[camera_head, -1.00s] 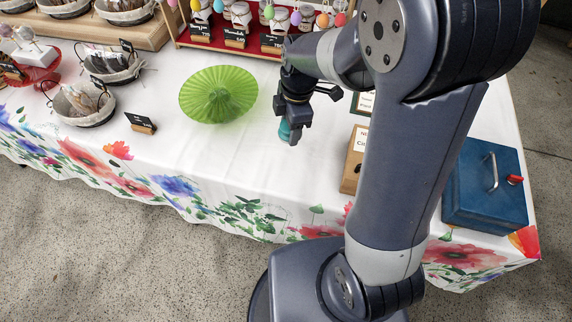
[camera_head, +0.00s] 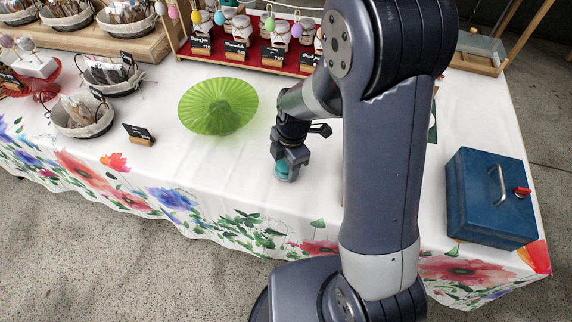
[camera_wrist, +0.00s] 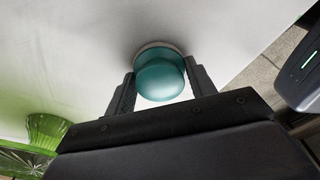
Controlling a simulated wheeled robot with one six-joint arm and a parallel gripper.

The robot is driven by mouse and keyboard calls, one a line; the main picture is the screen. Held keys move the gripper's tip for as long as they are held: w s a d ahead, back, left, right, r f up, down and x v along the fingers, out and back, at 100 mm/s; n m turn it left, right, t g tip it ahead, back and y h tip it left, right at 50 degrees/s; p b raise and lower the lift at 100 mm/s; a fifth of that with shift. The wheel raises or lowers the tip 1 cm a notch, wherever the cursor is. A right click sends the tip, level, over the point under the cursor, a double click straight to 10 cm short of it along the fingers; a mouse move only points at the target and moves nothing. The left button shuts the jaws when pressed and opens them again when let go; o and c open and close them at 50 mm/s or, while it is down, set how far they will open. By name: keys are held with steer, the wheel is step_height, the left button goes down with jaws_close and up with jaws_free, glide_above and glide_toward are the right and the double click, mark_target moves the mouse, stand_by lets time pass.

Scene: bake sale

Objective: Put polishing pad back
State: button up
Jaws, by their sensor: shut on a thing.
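The polishing pad is a rounded teal piece with a pale rim. In the wrist view the polishing pad (camera_wrist: 160,80) sits between the two fingers of my gripper (camera_wrist: 160,88), against the white tablecloth. In the head view my gripper (camera_head: 286,168) is low over the front part of the table, right of the green cake stand. The teal polishing pad (camera_head: 282,172) shows at its tip. My gripper is shut on the pad. Whether the pad's underside touches the cloth is hard to tell.
A green glass cake stand (camera_head: 218,106) stands left of my gripper. A blue cash box (camera_head: 490,205) is at the right end of the white table (camera_head: 245,160). A small black sign (camera_head: 140,134) and lined baskets (camera_head: 80,116) are at left. A red-floored rack (camera_head: 255,62) with jars stands behind.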

steer(key=shift+f, duration=0.15)
steer(key=shift+f, duration=0.15)
steer(key=o, duration=1)
step_height(320, 180, up, 12)
steer(key=d+p, duration=0.1)
steer(key=shift+w+d, duration=0.15)
steer(key=shift+w, duration=0.15)
